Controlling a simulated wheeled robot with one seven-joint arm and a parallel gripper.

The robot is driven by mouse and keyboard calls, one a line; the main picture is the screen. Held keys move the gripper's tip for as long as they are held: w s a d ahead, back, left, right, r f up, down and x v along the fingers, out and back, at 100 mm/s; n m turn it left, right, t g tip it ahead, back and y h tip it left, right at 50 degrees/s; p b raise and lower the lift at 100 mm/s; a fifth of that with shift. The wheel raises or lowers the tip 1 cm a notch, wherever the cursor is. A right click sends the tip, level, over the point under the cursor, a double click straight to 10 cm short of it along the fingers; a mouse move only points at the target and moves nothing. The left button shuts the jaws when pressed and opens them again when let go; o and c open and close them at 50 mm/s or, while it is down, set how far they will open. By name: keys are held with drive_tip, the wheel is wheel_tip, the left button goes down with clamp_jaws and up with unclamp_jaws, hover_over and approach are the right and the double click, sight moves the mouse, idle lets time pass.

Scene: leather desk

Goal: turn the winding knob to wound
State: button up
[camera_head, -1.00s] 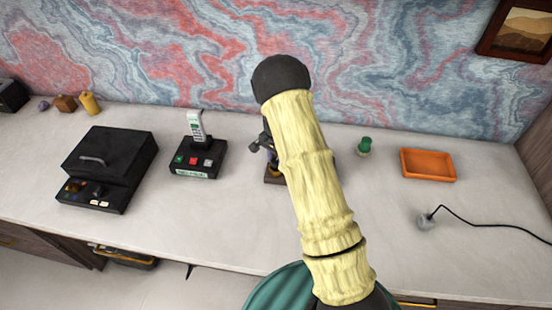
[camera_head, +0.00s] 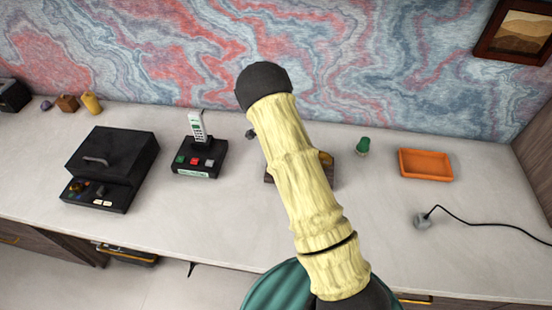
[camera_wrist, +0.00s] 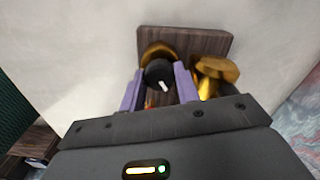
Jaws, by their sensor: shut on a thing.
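The winding knob (camera_wrist: 158,74) is a round black knob with a white mark on its face, seen in the wrist view. It sits in front of a brass part on a dark wooden base (camera_wrist: 205,42). My gripper (camera_wrist: 160,82) has its two purple fingers on either side of the knob and is shut on it. A brass piece (camera_wrist: 216,72) stands close to the right finger. In the head view my arm hides the knob and the gripper fingers; only edges of the wooden base (camera_head: 328,178) show beside the arm. I cannot read any scale around the knob.
On the desk (camera_head: 225,225) stand a black device (camera_head: 112,160), a phone on a dock (camera_head: 198,155), a green piece (camera_head: 363,147) and an orange tray (camera_head: 426,163). A grey plug with a black cable (camera_head: 423,220) lies at the right. The front strip is clear.

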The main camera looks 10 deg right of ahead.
drive_tip(key=shift+w+r, duration=0.1)
idle(0.4)
drive_tip(key=o, duration=1)
drive_tip(key=shift+c, duration=0.2)
